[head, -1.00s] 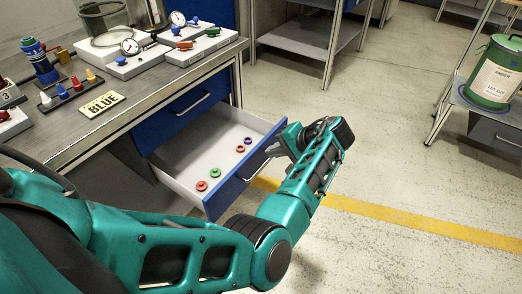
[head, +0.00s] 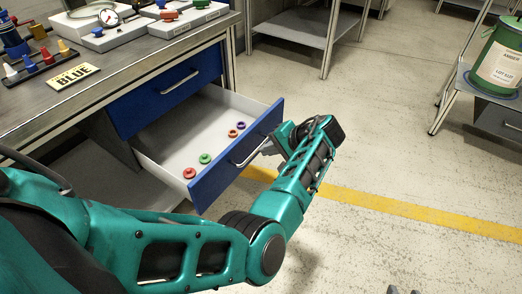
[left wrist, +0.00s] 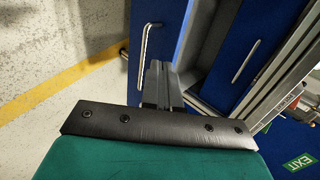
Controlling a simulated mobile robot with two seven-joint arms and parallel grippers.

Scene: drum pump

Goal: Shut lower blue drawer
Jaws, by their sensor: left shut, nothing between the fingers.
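The lower blue drawer (head: 215,180) stands open below the worktop in the head view. Its white inside (head: 180,140) holds several small coloured rings. Its blue front and bar handle (head: 248,152) face right. My left gripper (head: 268,148) is at the outer side of the front, close to the handle. In the left wrist view the left fingers (left wrist: 160,82) are shut and empty, pointing at the blue front (left wrist: 170,40) beside the handle (left wrist: 145,45). I cannot tell whether they touch it. Two grey tips at the head view's bottom edge look like my right gripper (head: 403,291), mostly cut off.
The upper blue drawer (head: 165,90) is shut. A green drum (head: 497,60) stands on a stand at the right. The floor right of the drawer is clear, with a yellow line (head: 400,215).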

